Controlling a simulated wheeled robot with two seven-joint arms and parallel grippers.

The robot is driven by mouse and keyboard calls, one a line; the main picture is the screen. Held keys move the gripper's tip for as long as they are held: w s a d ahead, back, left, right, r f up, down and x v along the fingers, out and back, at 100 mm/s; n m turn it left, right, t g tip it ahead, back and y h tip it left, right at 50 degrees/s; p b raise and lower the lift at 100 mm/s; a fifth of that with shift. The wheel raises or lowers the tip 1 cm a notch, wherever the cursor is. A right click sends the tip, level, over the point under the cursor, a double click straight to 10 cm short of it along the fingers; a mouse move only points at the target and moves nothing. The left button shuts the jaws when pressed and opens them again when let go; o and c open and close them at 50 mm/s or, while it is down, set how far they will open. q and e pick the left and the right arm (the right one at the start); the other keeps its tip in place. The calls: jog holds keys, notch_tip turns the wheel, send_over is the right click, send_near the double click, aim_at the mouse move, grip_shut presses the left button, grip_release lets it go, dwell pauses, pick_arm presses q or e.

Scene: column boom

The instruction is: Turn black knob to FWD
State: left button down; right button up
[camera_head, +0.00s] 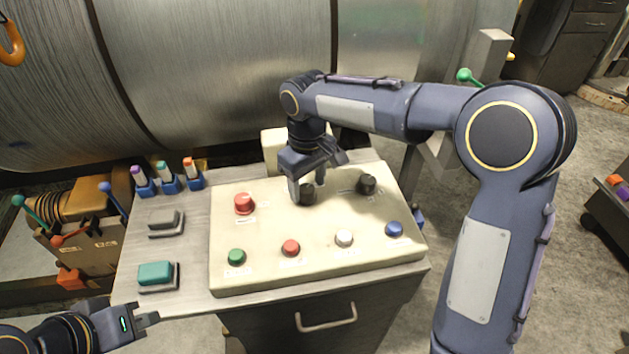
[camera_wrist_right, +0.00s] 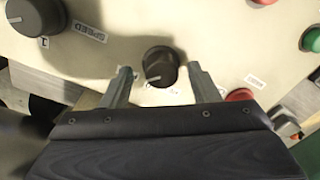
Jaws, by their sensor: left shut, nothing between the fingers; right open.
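Two black knobs sit on the cream control panel (camera_head: 270,235). The left black knob (camera_head: 306,196) is under my right gripper (camera_head: 308,188). In the right wrist view this knob (camera_wrist_right: 160,66) shows between the two open fingers (camera_wrist_right: 160,84), with a gap on each side; its pointer line faces lower left in that picture. The label beside it is partly hidden and unreadable. The other black knob (camera_head: 367,184) also shows in the wrist view (camera_wrist_right: 32,14), next to a SPEED label (camera_wrist_right: 90,33). My left gripper (camera_head: 150,319) is shut and empty, at lower left.
Red (camera_head: 244,203), green (camera_head: 236,257), smaller red (camera_head: 290,248), white (camera_head: 344,238) and blue (camera_head: 394,229) buttons surround the knobs. A teal block (camera_head: 155,273) and a grey block (camera_head: 164,222) lie left of the panel.

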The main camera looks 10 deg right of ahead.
aim_at(309, 187)
notch_tip(309, 187, up, 8)
jog(key=shift+d+f+p, duration=0.15)
jog(key=shift+f+p, duration=0.1)
jog(key=shift+p, duration=0.05)
dwell(0.3)
jog(key=shift+s+d+r, duration=0.1)
jog(key=shift+d+r, duration=0.05)
jog(key=shift+d, duration=0.1)
jog(key=s+d+r+m+t+y, duration=0.1)
jog(key=s+d+r+m, duration=0.1)
jog(key=s+d, duration=0.4)
jog(key=s+d+f+m+t+y, duration=0.1)
jog(key=s+d+f+m+t, duration=0.1)
jog(key=s, duration=0.7)
jog(key=s+d+f+m+t+y+p, duration=0.1)
jog(key=s+f+m, duration=0.3)
jog(key=s, duration=0.5)
jog(key=shift+s+d+t, duration=0.15)
jog(key=shift+d+t, duration=0.3)
jog(key=shift+t, duration=0.45)
